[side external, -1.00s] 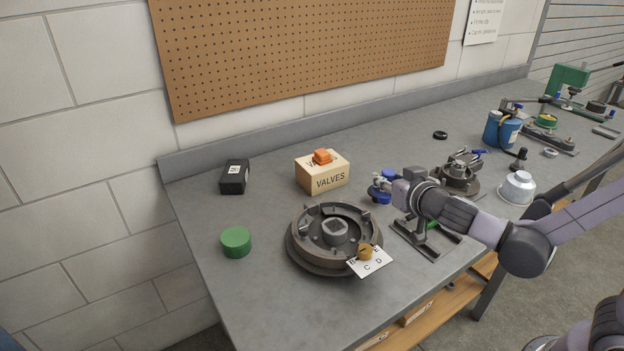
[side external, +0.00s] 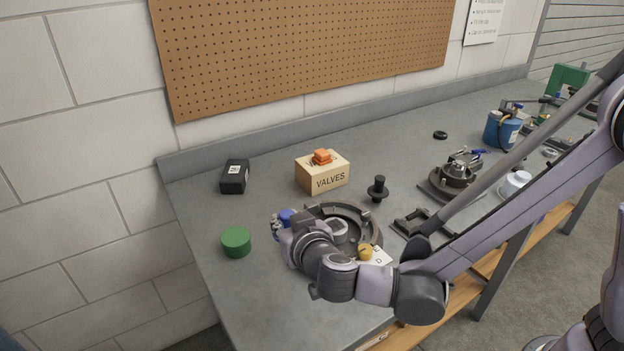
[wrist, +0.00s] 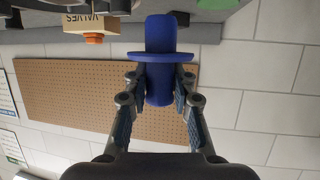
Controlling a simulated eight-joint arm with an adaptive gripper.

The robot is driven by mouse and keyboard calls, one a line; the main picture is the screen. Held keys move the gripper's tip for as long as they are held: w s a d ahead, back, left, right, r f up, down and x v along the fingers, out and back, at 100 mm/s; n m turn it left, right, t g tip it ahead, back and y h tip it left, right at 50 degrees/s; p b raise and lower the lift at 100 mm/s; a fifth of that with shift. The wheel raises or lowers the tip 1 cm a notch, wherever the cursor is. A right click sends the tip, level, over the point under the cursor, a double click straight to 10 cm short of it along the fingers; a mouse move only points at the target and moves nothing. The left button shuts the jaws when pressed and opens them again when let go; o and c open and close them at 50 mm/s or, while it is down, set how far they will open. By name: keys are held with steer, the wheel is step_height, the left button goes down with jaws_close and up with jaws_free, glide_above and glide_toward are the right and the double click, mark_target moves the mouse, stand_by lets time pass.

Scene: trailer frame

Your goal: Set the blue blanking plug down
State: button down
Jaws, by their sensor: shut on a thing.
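The blue blanking plug (wrist: 160,60) is a cylinder with a wide flange, in the middle of the wrist view. My gripper (wrist: 158,95) is shut on it, with one finger on each side of the part below the flange. In the side external view a bit of the blue plug (side external: 287,215) shows past my wrist. My gripper (side external: 280,226) is there at the left side of the round dark fixture (side external: 368,222), and my wrist hides part of that fixture. The picture does not show the plug touching the bench.
A green cylinder (side external: 236,242) stands left of my gripper. A black box (side external: 234,176) and a wooden VALVES box (side external: 322,175) with an orange piece on top stand behind. A black plug (side external: 377,188) stands right of the VALVES box. Bare bench (side external: 255,300) lies in front.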

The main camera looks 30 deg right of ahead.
steer(key=s+a+f, duration=0.1)
steer(key=s+a, duration=0.2)
steer(key=a, duration=0.6)
steer(key=shift+y, duration=0.3)
steer(key=shift+f, duration=3.55)
steer(key=shift+f, duration=0.55)
steer(key=c, duration=1)
jaws_free()
steer(key=shift+s+a, duration=0.1)
steer(key=shift+s, duration=0.05)
